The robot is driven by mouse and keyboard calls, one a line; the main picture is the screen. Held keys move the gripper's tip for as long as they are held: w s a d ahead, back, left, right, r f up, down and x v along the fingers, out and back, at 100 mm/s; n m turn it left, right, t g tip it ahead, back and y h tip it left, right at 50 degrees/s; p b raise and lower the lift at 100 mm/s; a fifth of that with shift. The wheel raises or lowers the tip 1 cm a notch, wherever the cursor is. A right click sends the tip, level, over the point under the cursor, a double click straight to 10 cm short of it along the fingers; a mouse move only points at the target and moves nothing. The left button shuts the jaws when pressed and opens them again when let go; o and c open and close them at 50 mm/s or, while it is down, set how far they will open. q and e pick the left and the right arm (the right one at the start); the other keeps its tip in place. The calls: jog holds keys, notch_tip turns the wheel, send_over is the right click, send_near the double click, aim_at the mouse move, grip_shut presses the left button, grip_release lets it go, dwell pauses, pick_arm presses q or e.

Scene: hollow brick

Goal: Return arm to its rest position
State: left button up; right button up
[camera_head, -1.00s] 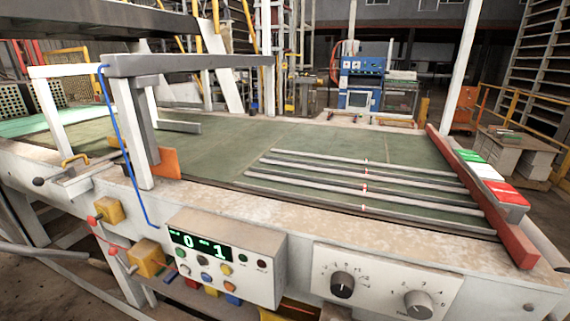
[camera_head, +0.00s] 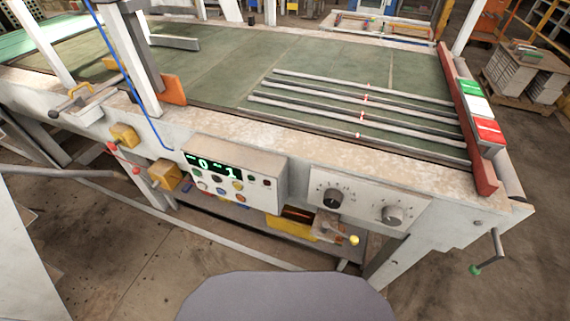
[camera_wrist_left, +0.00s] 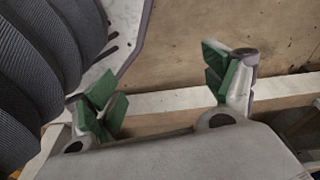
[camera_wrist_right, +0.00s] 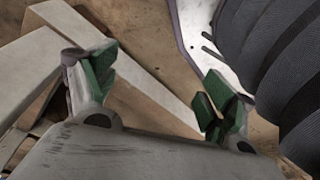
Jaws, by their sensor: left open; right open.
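My left gripper (camera_wrist_left: 165,90) shows in the left wrist view with its green-padded fingers spread apart and nothing between them. My right gripper (camera_wrist_right: 150,88) shows in the right wrist view, also spread apart and empty. Dark ribbed sleeves and pale shell parts of my own body lie beside both grippers. Brown floor and pale beams show behind the fingers. Neither arm nor gripper shows in the head view.
A machine with a green bed (camera_head: 215,75) fills the upper head view. Its front carries a button panel (camera_head: 235,172) and a dial panel (camera_head: 365,200). A crank handle (camera_head: 487,252) sticks out at right. Bare floor (camera_head: 450,290) lies at lower right.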

pick_arm(q)
jog(key=s+a+r+p, duration=0.1)
jog(key=s+a+p, duration=0.1)
jog(key=s+p, duration=0.4)
jog(key=s+a+r+g+p, duration=0.1)
jog(key=s+a+r+p, duration=0.1)
jog(key=s+p, duration=0.5)
jog(key=shift+s+a+r+y, duration=0.15)
jog(key=shift+s+a+y, duration=0.15)
jog(key=shift+s+a, duration=0.55)
pick_arm(e)
jog(key=s+d+r, duration=0.1)
jog(key=s+d, duration=0.1)
jog(key=s, duration=0.5)
jog(key=s+d+r+g, duration=0.1)
jog(key=s+d+r, duration=0.1)
jog(key=s, duration=0.6)
jog(key=shift+d+r+h, duration=0.15)
jog(key=shift+d+h, duration=0.15)
jog(key=shift+d, duration=0.3)
pick_arm(q)
jog(key=shift+s+d, duration=0.2)
jog(key=shift+d, duration=0.05)
